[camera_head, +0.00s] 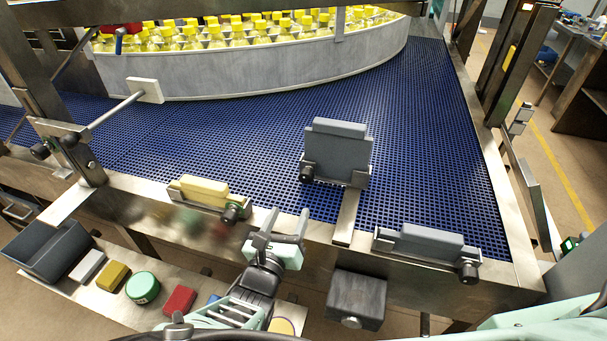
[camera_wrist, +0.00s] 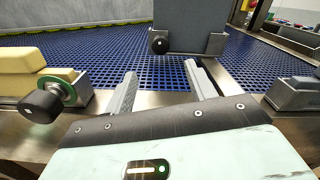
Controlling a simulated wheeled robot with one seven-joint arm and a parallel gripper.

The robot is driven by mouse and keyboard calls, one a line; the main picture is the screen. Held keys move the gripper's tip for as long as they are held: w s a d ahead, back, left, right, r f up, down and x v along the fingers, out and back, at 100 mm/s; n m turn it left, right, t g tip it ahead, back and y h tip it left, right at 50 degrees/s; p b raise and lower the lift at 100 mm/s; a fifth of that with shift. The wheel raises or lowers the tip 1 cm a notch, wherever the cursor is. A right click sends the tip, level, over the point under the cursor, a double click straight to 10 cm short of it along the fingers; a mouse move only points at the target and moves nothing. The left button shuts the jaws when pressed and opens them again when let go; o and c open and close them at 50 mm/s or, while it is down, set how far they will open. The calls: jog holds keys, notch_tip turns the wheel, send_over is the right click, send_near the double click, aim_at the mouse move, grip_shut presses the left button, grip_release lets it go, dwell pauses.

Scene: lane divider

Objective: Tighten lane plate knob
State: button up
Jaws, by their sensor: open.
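The grey lane plate (camera_head: 338,150) stands upright in a metal holder over the blue belt, on a bracket arm fixed to the near rail. Its black knob (camera_head: 306,174) is at the holder's lower left. In the wrist view, the knob (camera_wrist: 159,46) shows at the lower left of the lane plate (camera_wrist: 190,28). My gripper (camera_head: 289,213) is open and empty, short of the knob and apart from it. The wrist view shows both fingers (camera_wrist: 160,72) pointing toward the knob, which appears beyond the gap between them.
A yellow block (camera_head: 204,190) in a clamp with a black knob (camera_head: 231,213) sits left on the rail. A grey block (camera_head: 430,241) in a similar clamp sits right. Yellow-capped bottles (camera_head: 215,38) stand behind a curved guide (camera_head: 250,70). Loose items lie on the lower shelf (camera_head: 100,297).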

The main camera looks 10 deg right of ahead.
aim_at(304, 179)
jog(key=b+x, duration=0.1)
jog(key=x, duration=1.1)
jog(key=shift+w+d+b, duration=0.15)
jog(key=shift+w+b, duration=0.15)
jog(key=shift+b, duration=0.05)
jog(key=shift+r, duration=0.1)
jog(key=c, duration=1)
jog(key=shift+o, duration=0.2)
